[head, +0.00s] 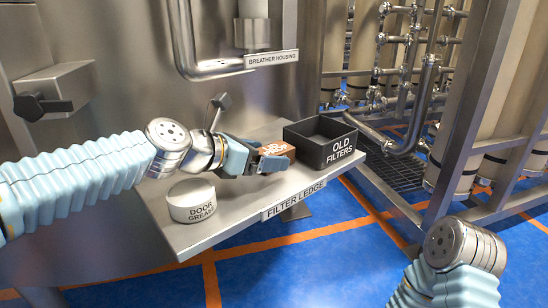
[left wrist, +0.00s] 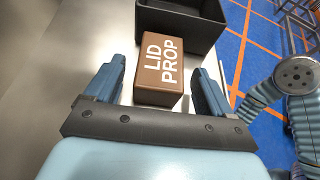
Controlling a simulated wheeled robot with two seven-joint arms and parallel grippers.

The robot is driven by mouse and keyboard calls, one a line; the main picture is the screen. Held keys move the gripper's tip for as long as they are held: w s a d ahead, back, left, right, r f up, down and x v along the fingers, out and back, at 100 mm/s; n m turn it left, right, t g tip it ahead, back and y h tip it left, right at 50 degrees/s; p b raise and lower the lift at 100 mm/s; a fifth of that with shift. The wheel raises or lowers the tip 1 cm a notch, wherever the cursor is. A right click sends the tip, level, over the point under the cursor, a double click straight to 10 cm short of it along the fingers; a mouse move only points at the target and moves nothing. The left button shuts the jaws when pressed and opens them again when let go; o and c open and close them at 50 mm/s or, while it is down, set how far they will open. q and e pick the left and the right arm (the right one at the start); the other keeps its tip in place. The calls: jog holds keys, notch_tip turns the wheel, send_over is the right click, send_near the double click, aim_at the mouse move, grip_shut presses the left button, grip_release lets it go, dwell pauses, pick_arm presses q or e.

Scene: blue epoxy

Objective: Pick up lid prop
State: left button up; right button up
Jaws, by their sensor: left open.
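The lid prop (left wrist: 160,70) is a brown block with white lettering, lying on the metal filter ledge (head: 200,232). In the head view the lid prop (head: 277,148) is partly hidden by my left gripper (head: 272,160). In the left wrist view my left gripper (left wrist: 157,88) is open, with one blue finger on each side of the block's near end. Gaps show between the fingers and the block. My right gripper is out of view; only part of my right arm shows at the lower right.
A black open bin labelled old filters (head: 345,150) stands just beyond the block, and it also fills the top of the left wrist view (left wrist: 180,22). A white door grease tub (head: 192,203) stands near the ledge's left end. The breather housing pipe (head: 215,68) hangs above.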

pick_arm(q)
jog(key=x, duration=0.2)
jog(key=shift+w+d+f, duration=0.1)
jog(key=shift+w+d, duration=0.05)
jog(key=shift+w, duration=0.05)
jog(key=c, duration=1.1)
